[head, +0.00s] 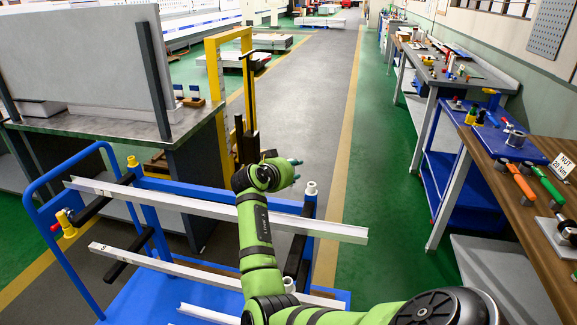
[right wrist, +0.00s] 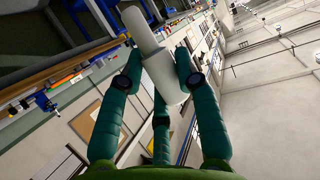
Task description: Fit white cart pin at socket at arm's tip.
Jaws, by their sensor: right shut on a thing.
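My right gripper (head: 294,170) is above the blue cart, its fingers pointing right in the head view. In the right wrist view its teal fingers (right wrist: 155,75) are closed around a white pin (right wrist: 141,24), a thick body with a narrower shaft. The pin cannot be made out in the head view. A black arm on the cart's right side has a white collar at its far end (head: 311,188) and a white socket (head: 289,284) at its near tip, partly behind my forearm. The gripper is apart from both. My left gripper is not in view.
White profiles (head: 340,230) lie across the cart (head: 175,290). The cart's left arm carries yellow collars, with a red-handled piece (head: 62,216) at its near tip. A grey panel bench stands left, and a workbench with tools (head: 500,205) stands right.

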